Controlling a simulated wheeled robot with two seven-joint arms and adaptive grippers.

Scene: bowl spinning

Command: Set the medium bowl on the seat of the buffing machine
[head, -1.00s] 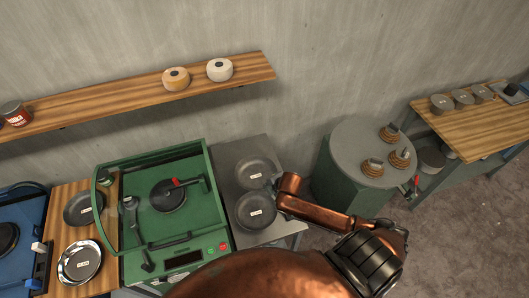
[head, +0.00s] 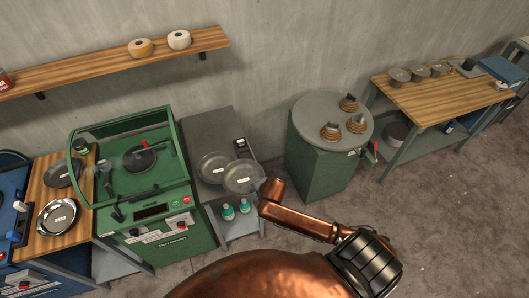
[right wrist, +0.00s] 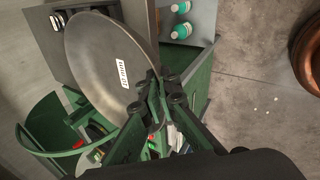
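A grey bowl (head: 243,179) with a white label is at the right edge of the grey table. My right gripper (head: 262,185) is at its right side. In the right wrist view the gripper (right wrist: 155,108) is shut on the rim of this bowl (right wrist: 105,60), which appears raised off the table. The label is too small to read surely as medium. A second grey bowl (head: 213,167) rests on the table just left of it. The green machine (head: 165,235) with a raised hood holds a round dark seat (head: 138,160); I take it for the buffing machine. My left gripper is not in view.
The grey table (head: 205,128) stands right of the green machine. A wooden counter with a shiny bowl (head: 58,216) and a blue machine (head: 8,215) are at the left. A green round-topped cabinet (head: 310,115) stands right. A wall shelf (head: 90,68) runs above.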

